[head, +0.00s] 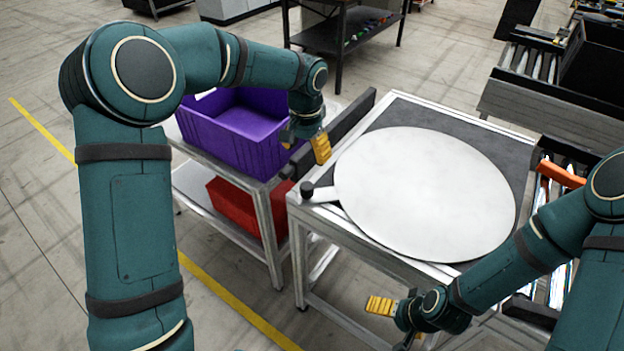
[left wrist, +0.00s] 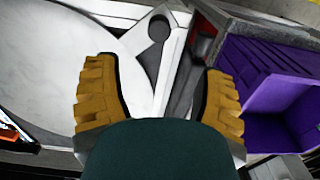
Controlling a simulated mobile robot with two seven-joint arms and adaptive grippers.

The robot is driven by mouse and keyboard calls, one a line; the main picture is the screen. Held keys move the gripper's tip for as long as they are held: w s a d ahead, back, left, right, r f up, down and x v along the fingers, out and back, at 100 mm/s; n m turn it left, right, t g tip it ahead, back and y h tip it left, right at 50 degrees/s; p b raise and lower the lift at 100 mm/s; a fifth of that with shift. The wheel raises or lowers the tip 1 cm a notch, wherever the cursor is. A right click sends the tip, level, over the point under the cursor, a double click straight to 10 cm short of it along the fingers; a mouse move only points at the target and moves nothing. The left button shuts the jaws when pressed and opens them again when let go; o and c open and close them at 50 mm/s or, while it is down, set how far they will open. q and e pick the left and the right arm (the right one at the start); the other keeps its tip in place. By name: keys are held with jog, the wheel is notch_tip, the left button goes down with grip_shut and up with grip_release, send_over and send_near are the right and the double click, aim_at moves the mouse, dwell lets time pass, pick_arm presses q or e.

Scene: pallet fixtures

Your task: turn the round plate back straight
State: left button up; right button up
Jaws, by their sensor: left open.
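The round plate (head: 424,194) is a large pale disc lying flat on a dark-topped table (head: 398,107). A short tab (head: 322,195) sticks out from its left side, close to a black knob (head: 306,189) at the table's left corner. In the left wrist view the plate (left wrist: 60,70) fills the left, and the knob (left wrist: 158,28) is at the top centre. My left gripper (head: 321,148) hangs above the table's left edge, apart from the tab; its yellow fingers are wide apart and empty (left wrist: 160,95). My right gripper (head: 392,322) is low in front of the table; its opening cannot be told.
A purple bin (head: 235,135) stands on a cart left of the table, with a red bin (head: 238,208) on the shelf below. A dark upright rail (head: 335,133) runs along the table's left side. Roller conveyors (head: 540,65) are at the right.

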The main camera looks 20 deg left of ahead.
aim_at(307, 186)
pick_arm(q)
notch_tip(307, 186, down, 14)
jog(key=shift+s+r+b, duration=0.1)
jog(key=shift+s+b, duration=0.05)
jog(key=shift+b, duration=0.8)
grip_shut()
